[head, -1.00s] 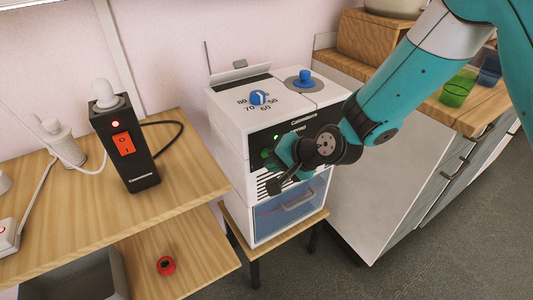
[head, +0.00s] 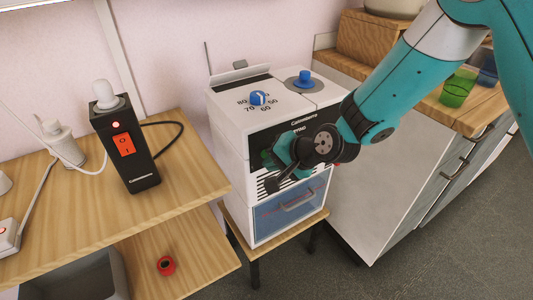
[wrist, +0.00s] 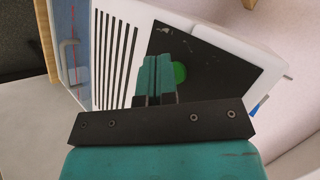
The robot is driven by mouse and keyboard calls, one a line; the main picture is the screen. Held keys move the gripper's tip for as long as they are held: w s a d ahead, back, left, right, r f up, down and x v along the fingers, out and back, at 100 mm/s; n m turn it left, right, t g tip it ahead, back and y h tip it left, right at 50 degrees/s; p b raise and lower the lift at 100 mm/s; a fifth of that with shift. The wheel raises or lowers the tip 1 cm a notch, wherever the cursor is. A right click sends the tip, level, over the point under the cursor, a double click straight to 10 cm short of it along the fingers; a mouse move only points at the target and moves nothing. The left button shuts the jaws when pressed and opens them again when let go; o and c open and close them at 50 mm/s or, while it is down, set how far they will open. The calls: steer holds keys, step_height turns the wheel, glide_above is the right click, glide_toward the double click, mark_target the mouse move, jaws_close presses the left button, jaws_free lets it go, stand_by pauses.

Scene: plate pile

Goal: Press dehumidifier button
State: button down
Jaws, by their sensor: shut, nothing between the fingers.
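The dehumidifier (head: 240,150) is a white box with a black front panel, a blue dial (head: 258,97) and a blue knob (head: 305,77) on top. In the wrist view its black panel (wrist: 215,70) carries a round green button (wrist: 180,73), partly covered by my fingers. My gripper (head: 268,160) is shut and empty, close in front of the panel. In the wrist view its fingertips (wrist: 157,62) lie just beside the button in the picture; I cannot tell whether they touch it. In the head view the gripper hides the button.
The dehumidifier stands on a small wooden stand (head: 278,235). To its left is a wooden table (head: 60,215) with a black switch box (head: 125,150). A red ring (head: 166,266) lies on the lower shelf. A cabinet with green cup (head: 457,90) is at the right.

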steer(key=shift+w+a, duration=0.1)
steer(key=shift+w, duration=0.1)
stand_by(0.5)
steer(key=shift+s+d, duration=0.3)
steer(key=shift+s, duration=0.1)
steer(key=s+d, duration=0.3)
steer(key=s, duration=0.2)
steer(key=shift+d+b, duration=0.2)
steer(key=shift+b, duration=0.25)
steer(key=shift+r, duration=0.15)
